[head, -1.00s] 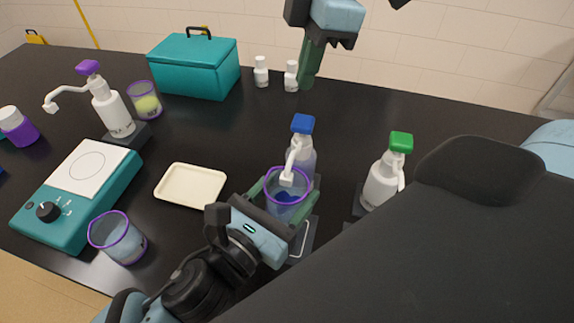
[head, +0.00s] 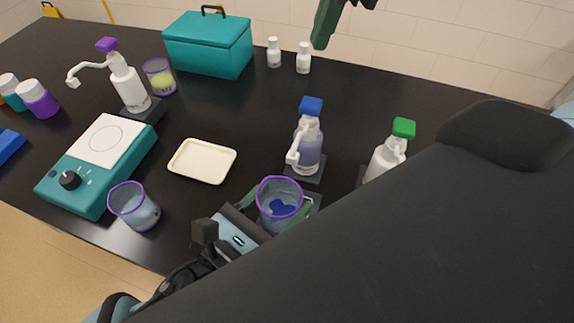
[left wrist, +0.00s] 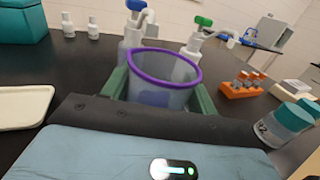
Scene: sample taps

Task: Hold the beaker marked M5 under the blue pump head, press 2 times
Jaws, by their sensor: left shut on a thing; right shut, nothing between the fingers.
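The blue-headed pump bottle (head: 308,150) stands upright on a dark base, its white spout pointing toward me. My left gripper (head: 279,212) is shut around a clear beaker (head: 280,190) with a purple rim. Blue liquid shows at the beaker's bottom; no M5 mark is readable. The beaker is in front of the pump, its rim nearer to me than the spout tip. The beaker (left wrist: 165,85) also shows upright between the fingers in the left wrist view. My right gripper (head: 326,24) is shut and empty, high at the top edge, partly cut off.
A green-headed pump (head: 386,160) stands right, partly behind my arm. A purple-headed pump (head: 127,85) stands left. Another purple-rimmed beaker (head: 135,207) stands beside the teal stirrer (head: 85,185). A cream tray (head: 202,161) lies left of the blue pump.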

